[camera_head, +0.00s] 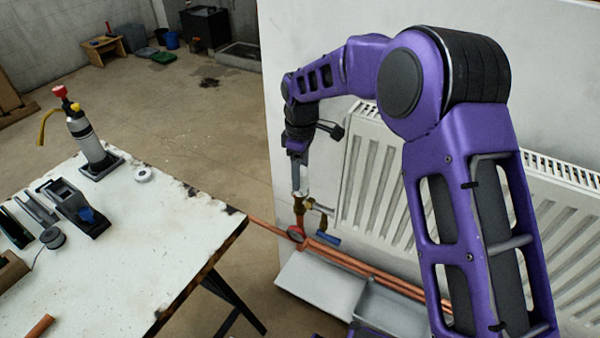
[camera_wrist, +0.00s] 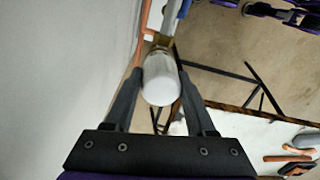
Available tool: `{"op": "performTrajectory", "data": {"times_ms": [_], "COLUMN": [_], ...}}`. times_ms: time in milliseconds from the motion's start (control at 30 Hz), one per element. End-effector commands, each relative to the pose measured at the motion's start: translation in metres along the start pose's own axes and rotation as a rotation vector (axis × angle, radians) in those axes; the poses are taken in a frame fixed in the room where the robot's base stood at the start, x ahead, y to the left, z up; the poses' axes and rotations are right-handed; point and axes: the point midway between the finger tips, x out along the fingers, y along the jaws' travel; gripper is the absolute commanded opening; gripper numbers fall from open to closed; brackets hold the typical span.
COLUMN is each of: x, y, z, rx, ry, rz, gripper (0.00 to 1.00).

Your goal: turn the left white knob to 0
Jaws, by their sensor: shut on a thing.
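The left white knob (camera_wrist: 161,80) is a white rounded cylinder between my gripper's two dark fingers in the wrist view. My gripper (camera_wrist: 158,88) is shut on it, one finger on each side. In the head view my gripper (camera_head: 299,178) points down over the white knob (camera_head: 301,184), at the left end of the left radiator (camera_head: 385,175). Brass fittings (camera_head: 304,206) and copper pipe show just below it. No number or mark on the knob can be read in either view.
A workbench (camera_head: 120,240) with tools stands at the left. The floor beyond the bench is partly open.

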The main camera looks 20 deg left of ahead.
Motion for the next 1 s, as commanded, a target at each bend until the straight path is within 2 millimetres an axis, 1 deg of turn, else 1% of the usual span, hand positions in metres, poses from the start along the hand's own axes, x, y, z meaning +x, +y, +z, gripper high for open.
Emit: {"op": "performTrajectory", "data": {"times_ms": [1000], "x": [-0.0009], "y": [-0.0009], "z": [0.0005], "rx": [0.962], "ry": [0.034], "rz": [0.000], "gripper": [0.00]}}
